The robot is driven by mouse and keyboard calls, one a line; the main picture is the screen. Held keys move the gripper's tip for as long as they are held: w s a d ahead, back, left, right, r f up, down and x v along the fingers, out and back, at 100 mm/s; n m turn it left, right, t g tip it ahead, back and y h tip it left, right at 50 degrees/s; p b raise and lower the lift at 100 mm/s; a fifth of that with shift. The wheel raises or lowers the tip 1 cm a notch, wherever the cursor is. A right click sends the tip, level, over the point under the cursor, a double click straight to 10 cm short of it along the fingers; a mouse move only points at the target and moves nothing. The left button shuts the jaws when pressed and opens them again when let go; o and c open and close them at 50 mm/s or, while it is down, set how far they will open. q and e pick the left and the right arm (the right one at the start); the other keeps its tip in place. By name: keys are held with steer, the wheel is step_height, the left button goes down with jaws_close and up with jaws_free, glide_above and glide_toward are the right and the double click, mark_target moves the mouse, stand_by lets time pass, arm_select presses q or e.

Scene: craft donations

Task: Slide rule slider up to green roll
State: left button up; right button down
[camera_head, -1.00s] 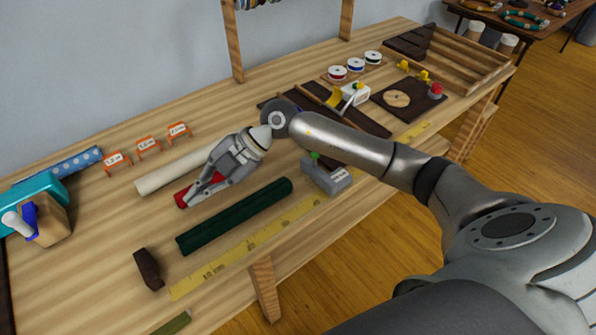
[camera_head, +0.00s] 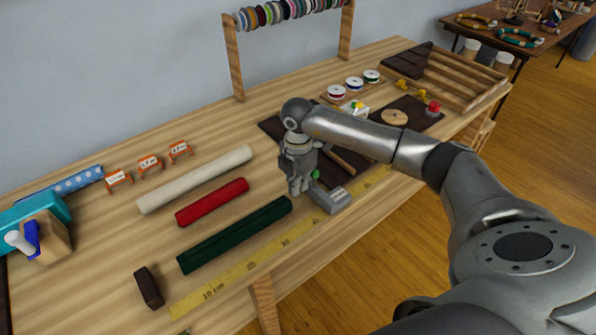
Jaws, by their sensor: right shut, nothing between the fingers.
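The dark green roll (camera_head: 235,236) lies along the yellow rule (camera_head: 245,268), on its wall side. The rule slider, a grey block (camera_head: 333,200) with a green knob (camera_head: 315,174), sits across the rule to the right of the roll's right end. There is a short gap between slider and roll. My right gripper (camera_head: 301,190) points down, shut and empty, just left of the slider and close to the roll's right end. I cannot tell whether it touches the slider. My left gripper is not in view.
A red roll (camera_head: 212,202) and a cream roll (camera_head: 195,180) lie behind the green one. Small orange-framed signs (camera_head: 150,164) stand behind them. A dark brown block (camera_head: 149,287) lies near the rule's left end. Dark mats and spools (camera_head: 354,83) are at the right.

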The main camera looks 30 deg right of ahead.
mark_target(287, 196)
steer(key=shift+f, duration=1.3)
steer(key=shift+s+a+p, duration=0.1)
steer(key=shift+a+p, duration=0.35)
steer(key=shift+a, duration=1.4)
steer(key=shift+d, duration=0.1)
